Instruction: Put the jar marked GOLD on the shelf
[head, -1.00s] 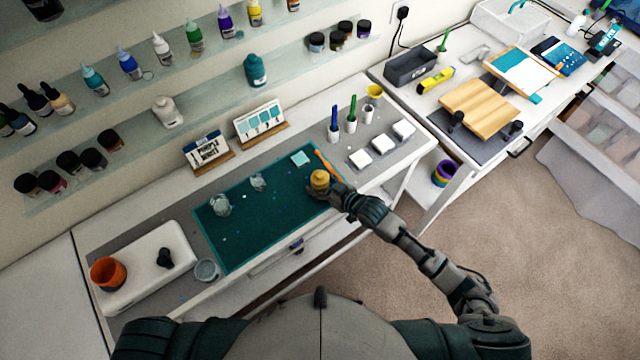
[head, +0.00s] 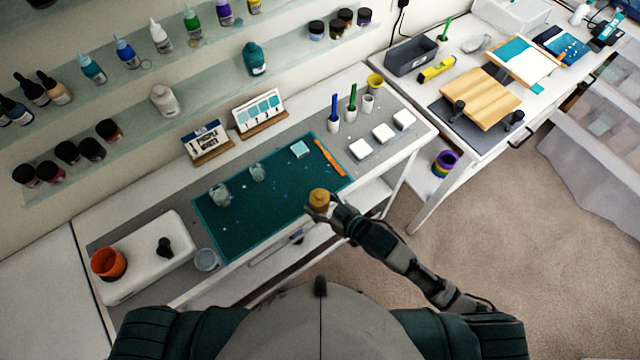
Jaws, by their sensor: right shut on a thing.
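A small gold-yellow jar (head: 319,198) is held in my right gripper (head: 318,208) over the front right edge of the teal mat (head: 265,225). The right gripper is shut on it. Its label cannot be read from here. Glass shelves run along the wall at the left and top. The lower shelf (head: 205,97) carries dark-lidded jars (head: 92,149), a white bottle (head: 165,99), a teal bottle (head: 254,58) and more small jars (head: 345,17) at its right end. My left gripper does not show.
Two clear cups (head: 220,195) and an orange tool (head: 330,158) are on the mat. Small card stands (head: 258,112) stand behind it. White blocks (head: 383,133) and upright brushes (head: 334,113) are at the right. An orange cup (head: 108,264) is at the left. The lower shelf has bare stretches between its items.

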